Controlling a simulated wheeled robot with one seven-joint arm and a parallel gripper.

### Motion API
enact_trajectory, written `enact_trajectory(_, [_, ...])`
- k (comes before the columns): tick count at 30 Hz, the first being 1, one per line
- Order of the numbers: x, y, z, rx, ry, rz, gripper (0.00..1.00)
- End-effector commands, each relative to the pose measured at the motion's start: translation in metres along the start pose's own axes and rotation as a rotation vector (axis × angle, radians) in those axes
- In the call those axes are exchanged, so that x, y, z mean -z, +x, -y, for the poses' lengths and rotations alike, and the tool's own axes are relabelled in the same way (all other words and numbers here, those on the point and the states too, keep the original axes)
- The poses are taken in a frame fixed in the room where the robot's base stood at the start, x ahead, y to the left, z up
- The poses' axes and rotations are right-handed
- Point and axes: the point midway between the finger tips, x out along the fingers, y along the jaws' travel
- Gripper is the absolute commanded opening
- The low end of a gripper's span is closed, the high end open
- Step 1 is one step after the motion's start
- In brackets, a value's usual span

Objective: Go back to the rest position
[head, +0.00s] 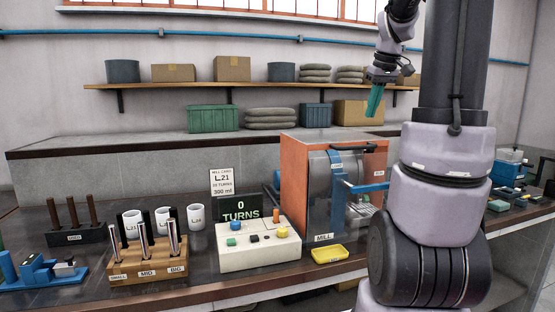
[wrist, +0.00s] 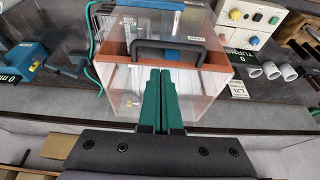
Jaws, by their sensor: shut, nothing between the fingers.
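The mill's clear cover and dark handle (wrist: 168,50) show beyond the fingertips in that view. My gripper appears apart from the mill and everything else.
The bench holds a control box (head: 258,247) with a "0 TURNS" display (head: 241,208), white cups (head: 196,217), a wooden rack (head: 148,262) of metal rods and a yellow tray (head: 329,253). A shelf (head: 215,84) with boxes runs along the wall.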

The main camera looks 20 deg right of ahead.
Motion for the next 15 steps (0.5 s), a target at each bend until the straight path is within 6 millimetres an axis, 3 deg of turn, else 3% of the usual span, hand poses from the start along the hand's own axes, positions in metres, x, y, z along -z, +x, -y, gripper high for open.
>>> enact_trajectory(2, [-0.001, -0.002, 0.005, 0.001, 0.003, -0.005, 0.0])
enact_trajectory(5, [-0.008, -0.008, 0.03, 0.01, 0.028, -0.028, 0.0])
enact_trajectory(8, [-0.024, -0.018, 0.074, 0.03, 0.081, -0.071, 0.0])
enact_trajectory(12, [-0.065, -0.028, 0.143, 0.077, 0.187, -0.139, 0.0])
enact_trajectory(15, [-0.098, -0.029, 0.182, 0.117, 0.263, -0.178, 0.0])
